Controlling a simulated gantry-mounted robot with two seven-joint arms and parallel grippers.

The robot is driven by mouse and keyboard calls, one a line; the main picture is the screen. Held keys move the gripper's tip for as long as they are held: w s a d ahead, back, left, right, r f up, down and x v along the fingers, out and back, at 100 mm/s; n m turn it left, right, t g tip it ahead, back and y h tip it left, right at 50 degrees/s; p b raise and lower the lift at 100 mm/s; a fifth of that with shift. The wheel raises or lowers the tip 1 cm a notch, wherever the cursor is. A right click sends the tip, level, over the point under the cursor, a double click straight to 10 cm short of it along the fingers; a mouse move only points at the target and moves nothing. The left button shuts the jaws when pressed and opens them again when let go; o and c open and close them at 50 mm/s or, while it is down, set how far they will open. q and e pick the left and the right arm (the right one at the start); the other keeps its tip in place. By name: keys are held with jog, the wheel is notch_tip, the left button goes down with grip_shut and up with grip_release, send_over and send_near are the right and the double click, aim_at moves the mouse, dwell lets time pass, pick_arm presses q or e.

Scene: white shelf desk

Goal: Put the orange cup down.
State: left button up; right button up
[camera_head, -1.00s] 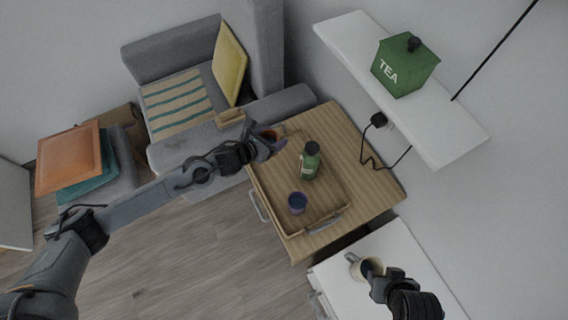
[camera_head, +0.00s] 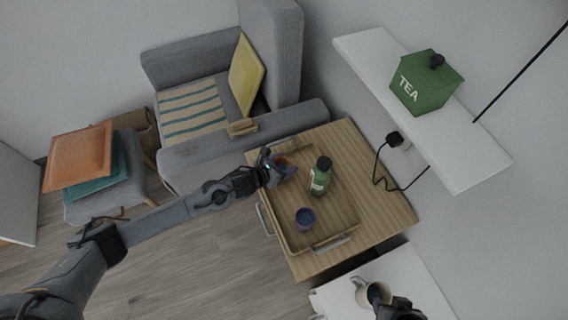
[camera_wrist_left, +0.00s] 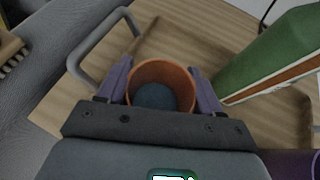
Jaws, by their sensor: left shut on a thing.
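The orange cup (camera_wrist_left: 180,78) sits between the two fingers of my left gripper (camera_wrist_left: 162,88) in the left wrist view, its open rim facing the camera and its inside dark at the bottom. In the head view, my left gripper (camera_head: 280,170) is shut on the orange cup (camera_head: 283,160), at the far left corner of the wooden tray (camera_head: 341,240). I cannot tell whether the cup's base touches the tray. My right gripper (camera_head: 397,308) is partly cut off at the bottom edge, beside a cream mug (camera_head: 361,290); its fingers are unclear.
A purple cup (camera_head: 305,219) stands nearer the tray's front. A wall shelf (camera_head: 450,140) holds a green tea box (camera_head: 424,85). The wooden cabinet (camera_head: 385,215) has bare top right of the tray.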

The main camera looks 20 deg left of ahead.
pick_arm(q)
jog(key=shift+f, duration=0.15)
jog(key=o, duration=1.2)
jog(key=shift+o, duration=0.2)
